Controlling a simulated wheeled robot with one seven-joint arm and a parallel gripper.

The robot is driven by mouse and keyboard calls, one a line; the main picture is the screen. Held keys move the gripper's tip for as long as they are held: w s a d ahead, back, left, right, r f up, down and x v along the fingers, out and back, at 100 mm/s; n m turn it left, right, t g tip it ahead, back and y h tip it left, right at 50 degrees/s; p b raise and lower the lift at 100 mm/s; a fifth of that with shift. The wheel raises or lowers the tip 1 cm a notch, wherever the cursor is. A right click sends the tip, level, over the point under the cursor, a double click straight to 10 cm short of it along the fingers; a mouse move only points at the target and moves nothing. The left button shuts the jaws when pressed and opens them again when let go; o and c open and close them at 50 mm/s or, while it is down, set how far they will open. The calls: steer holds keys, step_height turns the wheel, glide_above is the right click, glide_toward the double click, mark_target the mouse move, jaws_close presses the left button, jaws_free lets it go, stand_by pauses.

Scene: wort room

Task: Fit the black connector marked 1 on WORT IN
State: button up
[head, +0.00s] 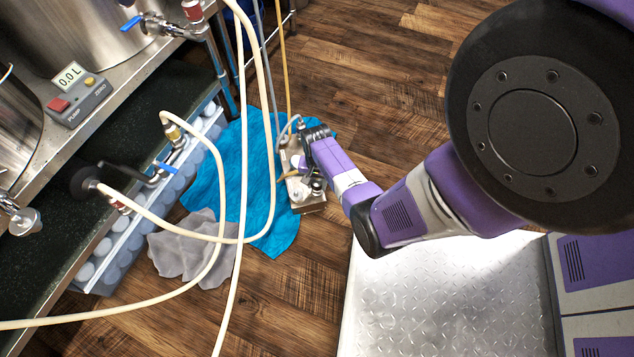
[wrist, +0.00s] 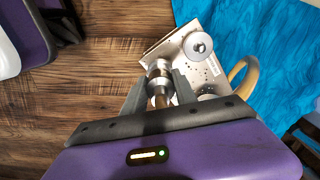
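The metal plate chiller (head: 305,203) stands on a blue cloth at the middle of the head view; its pale face and round fittings fill the upper middle of the wrist view (wrist: 203,66). My gripper (head: 312,136) is at its upper end. In the wrist view my two dark fingers (wrist: 160,84) are close together on either side of a silver metal fitting (wrist: 158,69) with a brownish stem, and seem to touch it. No number is readable on it, and I cannot tell whether it is the black connector marked 1. No WORT IN label is readable.
A blue cloth (head: 262,215) and a grey rag (head: 190,252) lie on the wood floor. Pale hoses (head: 243,150) cross the left half. A bench with steel vessels and a pump control box (head: 80,101) is at left. Open floor (head: 360,75) lies beyond the chiller.

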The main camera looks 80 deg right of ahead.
steer(key=o, duration=0.5)
step_height(320, 180, up, 8)
steer(key=p, duration=0.4)
steer(key=shift+f+p, duration=0.1)
steer(key=shift+p, duration=0.2)
